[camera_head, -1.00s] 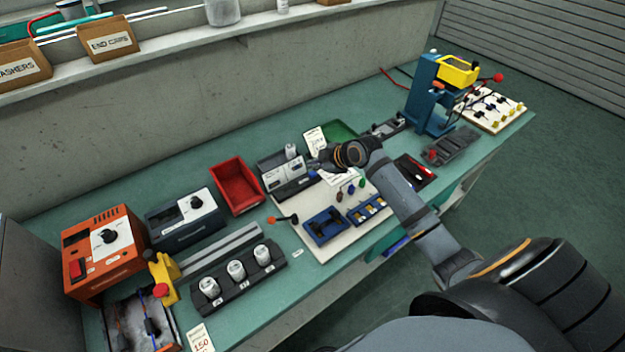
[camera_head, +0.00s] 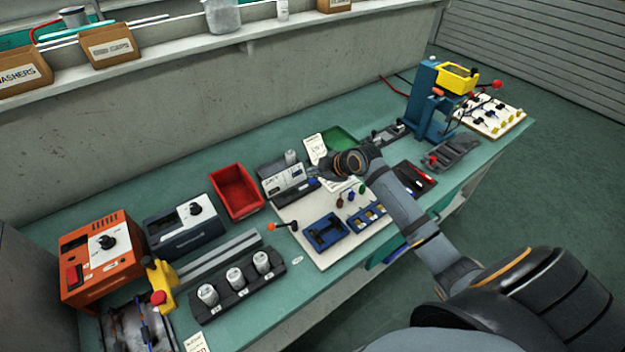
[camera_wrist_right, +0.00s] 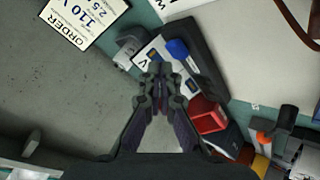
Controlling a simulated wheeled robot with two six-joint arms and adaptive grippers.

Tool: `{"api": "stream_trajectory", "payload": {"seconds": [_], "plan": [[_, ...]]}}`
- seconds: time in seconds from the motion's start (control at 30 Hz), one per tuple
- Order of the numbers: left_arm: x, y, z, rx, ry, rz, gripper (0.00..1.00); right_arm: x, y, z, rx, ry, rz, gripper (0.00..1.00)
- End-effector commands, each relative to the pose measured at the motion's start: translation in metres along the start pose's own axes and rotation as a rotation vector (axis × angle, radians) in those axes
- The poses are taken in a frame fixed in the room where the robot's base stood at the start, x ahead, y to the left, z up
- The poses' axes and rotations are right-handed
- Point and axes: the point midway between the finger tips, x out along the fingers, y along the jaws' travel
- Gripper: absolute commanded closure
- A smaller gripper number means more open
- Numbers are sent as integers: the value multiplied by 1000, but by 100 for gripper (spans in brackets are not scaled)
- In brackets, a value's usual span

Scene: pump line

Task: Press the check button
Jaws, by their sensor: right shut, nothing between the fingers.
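A small tester (camera_head: 284,176) with a pale front panel stands at the back of the bench, beside the red bin. In the right wrist view the panel (camera_wrist_right: 152,54) carries a blue button-like part (camera_wrist_right: 178,48); I cannot read a label naming it as the check button. My right gripper (camera_head: 315,171) is at the right end of the tester. In the wrist view its shut, empty fingertips (camera_wrist_right: 160,70) lie over the panel's near edge, apart in the picture from the blue part. I cannot tell whether they touch the tester. My left gripper is not in view.
A red bin (camera_head: 237,190) is left of the tester. An order card (camera_head: 315,148) lies behind the gripper. A white board (camera_head: 292,228) with blue fixtures is in front. A blue press (camera_head: 425,100) stands farther right.

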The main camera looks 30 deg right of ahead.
Motion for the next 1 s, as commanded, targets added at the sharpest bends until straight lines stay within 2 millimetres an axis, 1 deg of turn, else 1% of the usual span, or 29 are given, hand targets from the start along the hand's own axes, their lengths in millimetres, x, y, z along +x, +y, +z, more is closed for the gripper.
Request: {"api": "stream_trajectory", "payload": {"seconds": [0.43, 0.7, 1.0], "plan": [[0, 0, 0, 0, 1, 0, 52, 0, 0, 0, 0, 0, 0, 100], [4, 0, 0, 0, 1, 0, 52, 6, -5, 4, 0, 0, -1, 100], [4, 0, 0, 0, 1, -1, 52, 6, -4, 4, 0, 0, 0, 100]]}}
